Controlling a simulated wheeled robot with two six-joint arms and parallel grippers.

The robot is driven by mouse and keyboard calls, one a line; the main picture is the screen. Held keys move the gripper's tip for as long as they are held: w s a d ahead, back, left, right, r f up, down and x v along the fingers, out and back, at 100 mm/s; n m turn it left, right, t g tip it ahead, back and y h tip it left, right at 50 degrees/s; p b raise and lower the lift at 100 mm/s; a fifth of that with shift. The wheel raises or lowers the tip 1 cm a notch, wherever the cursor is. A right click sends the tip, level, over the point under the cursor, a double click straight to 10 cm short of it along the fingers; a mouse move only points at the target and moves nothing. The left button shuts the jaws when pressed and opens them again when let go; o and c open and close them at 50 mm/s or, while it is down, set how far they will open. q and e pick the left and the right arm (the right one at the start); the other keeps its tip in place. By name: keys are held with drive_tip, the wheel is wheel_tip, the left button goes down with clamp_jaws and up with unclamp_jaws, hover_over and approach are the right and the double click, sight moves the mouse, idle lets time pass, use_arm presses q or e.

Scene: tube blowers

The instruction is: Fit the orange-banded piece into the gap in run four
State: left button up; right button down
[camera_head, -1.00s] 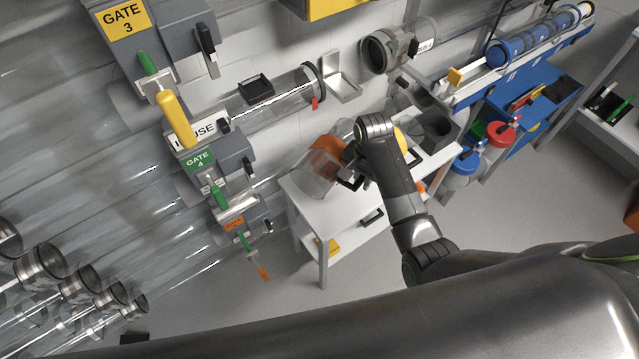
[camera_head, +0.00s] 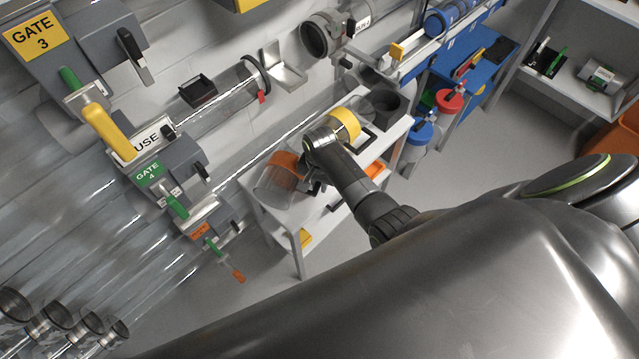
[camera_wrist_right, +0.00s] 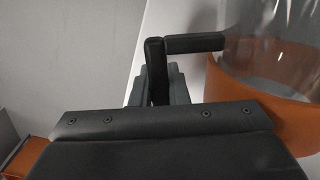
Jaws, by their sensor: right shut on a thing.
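The orange-banded piece, a clear tube section (camera_head: 272,188) with an orange band (camera_head: 289,162), is at the left end of the white cart's top. My right gripper (camera_head: 310,186) is shut on it from its right side. In the right wrist view, the dark fingers (camera_wrist_right: 180,55) are beside the clear wall and the orange band (camera_wrist_right: 285,112); the exact contact is hidden. A gap shows on the wall between a clear tube end (camera_head: 250,80) with a red tag and a grey-collared tube mouth (camera_head: 318,36); its run number is unreadable. My left gripper is out of view.
The white cart (camera_head: 270,225) also holds a yellow-banded piece (camera_head: 344,124) and dark cups (camera_head: 382,104). The gate 4 box (camera_head: 165,170) and its levers stick out left of the cart. A metal bracket (camera_head: 284,70) sits at the gap. Floor right of the cart is clear.

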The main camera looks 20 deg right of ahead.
drive_tip(key=shift+f, duration=0.1)
drive_tip(key=c, duration=1.4)
unclamp_jaws()
wheel_tip(320, 180, up, 12)
drive_tip(key=shift+r+p, duration=0.15)
drive_tip(key=shift+p, duration=0.45)
